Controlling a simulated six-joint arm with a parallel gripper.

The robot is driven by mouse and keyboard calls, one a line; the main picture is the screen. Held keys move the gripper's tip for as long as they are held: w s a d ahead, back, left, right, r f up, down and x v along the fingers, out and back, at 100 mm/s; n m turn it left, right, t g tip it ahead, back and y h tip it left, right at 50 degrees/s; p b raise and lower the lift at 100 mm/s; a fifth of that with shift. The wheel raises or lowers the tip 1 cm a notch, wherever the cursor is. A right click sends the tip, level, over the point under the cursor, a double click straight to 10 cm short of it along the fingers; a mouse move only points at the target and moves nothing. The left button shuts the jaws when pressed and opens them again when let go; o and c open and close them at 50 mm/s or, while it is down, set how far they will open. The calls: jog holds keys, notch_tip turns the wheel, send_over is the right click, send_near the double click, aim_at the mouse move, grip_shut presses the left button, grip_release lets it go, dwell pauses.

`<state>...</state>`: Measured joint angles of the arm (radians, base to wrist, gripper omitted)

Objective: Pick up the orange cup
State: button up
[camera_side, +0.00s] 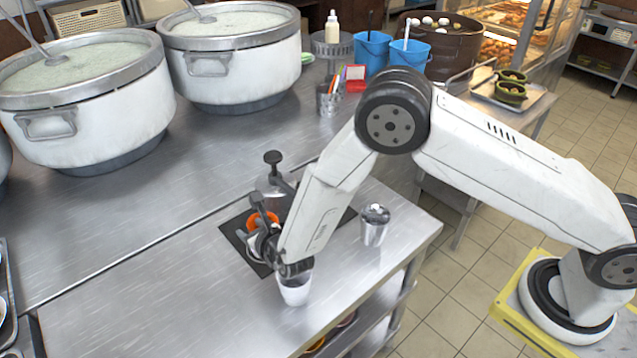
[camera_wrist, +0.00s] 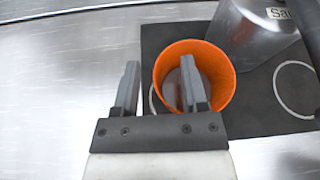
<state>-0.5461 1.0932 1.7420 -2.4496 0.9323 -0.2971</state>
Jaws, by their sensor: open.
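The orange cup (camera_wrist: 222,62) stands upright on a dark mat (camera_wrist: 262,114), its open mouth facing up. In the side view the orange cup (camera_side: 262,221) is partly hidden behind my gripper. My gripper (camera_wrist: 160,84) is open over the cup's left side in the wrist view. One finger shows in front of the cup's mouth, and the other lies outside its left rim. I cannot tell whether the inner finger is down inside the cup. My gripper (camera_side: 262,232) is empty.
A grey dispenser labelled "Sa" (camera_wrist: 250,30) stands close beside the cup. Two big stockpots (camera_side: 100,110) stand at the back left.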

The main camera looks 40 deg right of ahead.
dwell(0.3)
grip_shut()
jog(key=shift+r, duration=0.2)
jog(key=shift+r, duration=0.75)
jog(key=s+d+r, duration=0.2)
jog(key=s+r, duration=0.3)
jog(key=s, duration=0.1)
jog(key=s+d+r, duration=0.2)
jog(key=s+r, duration=0.4)
jog(key=s, duration=0.1)
jog(key=shift+s+d, duration=0.15)
jog(key=shift+d, duration=0.1)
jog(key=shift+r, duration=0.1)
